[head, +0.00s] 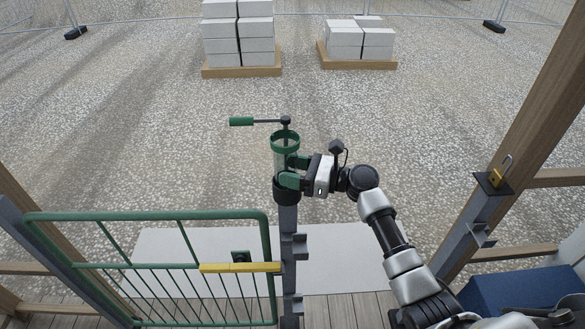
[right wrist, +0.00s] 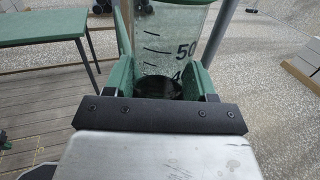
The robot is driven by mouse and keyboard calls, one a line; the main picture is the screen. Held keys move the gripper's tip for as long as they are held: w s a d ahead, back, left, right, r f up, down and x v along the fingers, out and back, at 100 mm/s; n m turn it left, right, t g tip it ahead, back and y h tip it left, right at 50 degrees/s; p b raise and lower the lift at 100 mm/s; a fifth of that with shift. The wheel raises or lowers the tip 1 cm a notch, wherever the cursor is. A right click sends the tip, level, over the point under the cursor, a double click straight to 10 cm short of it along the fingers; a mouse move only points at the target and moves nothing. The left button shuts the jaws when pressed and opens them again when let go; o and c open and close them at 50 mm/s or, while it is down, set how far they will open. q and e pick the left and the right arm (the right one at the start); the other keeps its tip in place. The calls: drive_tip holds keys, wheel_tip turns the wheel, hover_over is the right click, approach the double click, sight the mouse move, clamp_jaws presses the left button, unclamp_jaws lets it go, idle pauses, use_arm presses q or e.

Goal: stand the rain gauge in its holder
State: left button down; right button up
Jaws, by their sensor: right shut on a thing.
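The rain gauge is a clear tube with a green rim (head: 285,140). It stands upright above the grey post, and its black scale marks show in the right wrist view (right wrist: 178,40). The holder is a black cup (head: 287,193) at the top of the post (head: 288,240). The gauge's lower end meets the cup in line with it; whether it is fully seated I cannot tell. My right gripper (head: 290,170) is shut on the gauge from the right, its green fingers on either side of the tube. My left gripper is not in view.
A green gate (head: 150,215) with a yellow bar (head: 240,267) stands left of the post. A green-handled black arm (head: 241,121) extends left behind the gauge. Pallets of blocks (head: 238,40) stand far off on open gravel.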

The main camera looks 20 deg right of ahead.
drive_tip(key=shift+f, duration=0.1)
drive_tip(key=shift+f, duration=0.15)
drive_tip(key=o, duration=0.7)
drive_tip(key=shift+r, duration=0.25)
drive_tip(key=shift+s+d+f, duration=0.1)
drive_tip(key=shift+s+d, duration=0.1)
drive_tip(key=shift+d, duration=0.1)
drive_tip(key=b+v, duration=0.4)
drive_tip(key=v, duration=0.7)
